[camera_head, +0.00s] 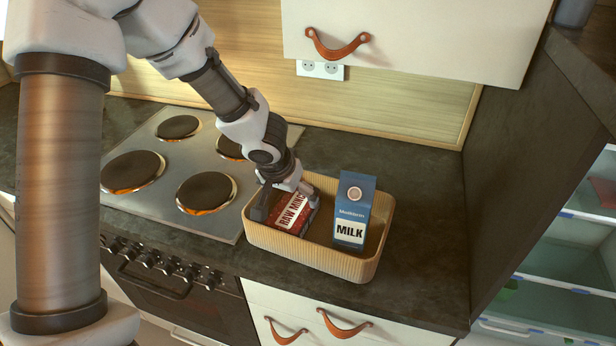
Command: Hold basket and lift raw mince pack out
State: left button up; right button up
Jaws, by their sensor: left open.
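A tan ribbed basket (345,268) stands on the dark counter, right of the stove. A red raw mince pack (291,213) lies in its left half, its label partly covered by my gripper. A blue and white milk carton (352,210) stands upright in the basket's right half. My left gripper (281,205) reaches down over the basket's left side with its fingers open around the mince pack; whether they touch it I cannot tell. My right gripper is not in view.
The stove with several hot plates (205,190) is left of the basket. A white cupboard with a leather pull (337,45) hangs above. An open fridge (560,270) stands at the right. Counter right of the basket is clear.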

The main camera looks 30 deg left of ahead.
aim_at(292, 210)
pick_arm(q)
jog(key=shift+w+f, duration=0.25)
jog(key=s+f, duration=0.1)
jog(key=s+f+b, duration=0.1)
jog(key=shift+a+f+b, duration=0.1)
jog(key=shift+f+b, duration=0.2)
jog(key=w+f, duration=0.3)
jog(key=shift+f, duration=0.25)
jog(key=shift+s+r, duration=0.3)
jog(key=shift+s, duration=0.05)
jog(key=shift+s+r, duration=0.1)
jog(key=shift+s, duration=0.05)
jog(key=shift+c, duration=1.1)
jog(key=c, duration=1.1)
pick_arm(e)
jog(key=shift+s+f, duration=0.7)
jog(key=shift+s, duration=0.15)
